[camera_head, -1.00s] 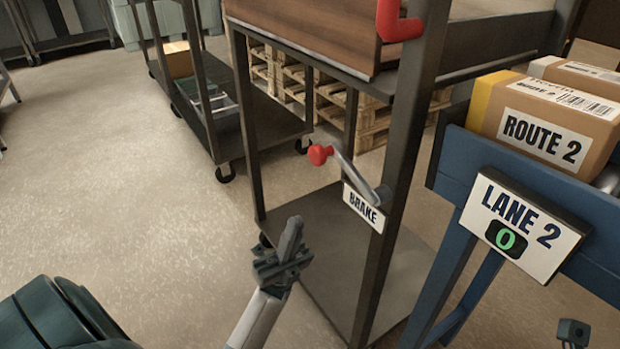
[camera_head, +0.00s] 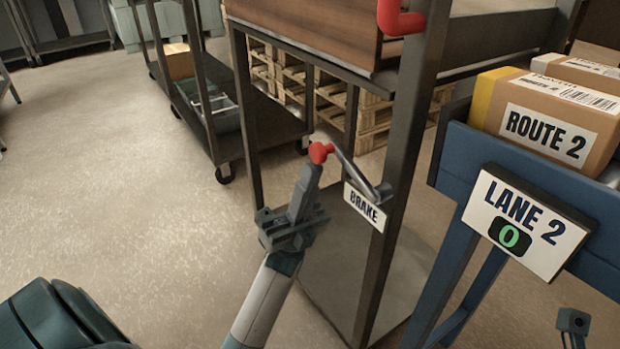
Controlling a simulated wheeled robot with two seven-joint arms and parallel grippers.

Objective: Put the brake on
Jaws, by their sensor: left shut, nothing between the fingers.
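The brake lever (camera_head: 352,168) is a grey bar with a red knob (camera_head: 320,152). It is mounted on the dark post of the cart and slants up to the left from its pivot, above the white BRAKE label (camera_head: 365,206). My left gripper (camera_head: 308,172) is shut and empty. Its fingertips are just below and left of the red knob; I cannot tell whether they touch it. A small part at the lower right edge (camera_head: 573,322) may be my right gripper; its jaws cannot be made out.
The cart has a dark post (camera_head: 400,150), a lower shelf (camera_head: 350,262) and a red handle (camera_head: 398,20) above. A blue lane stand (camera_head: 455,165) with a LANE 2 sign (camera_head: 525,222) and a ROUTE 2 box (camera_head: 545,125) is close on the right. Floor on the left is clear.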

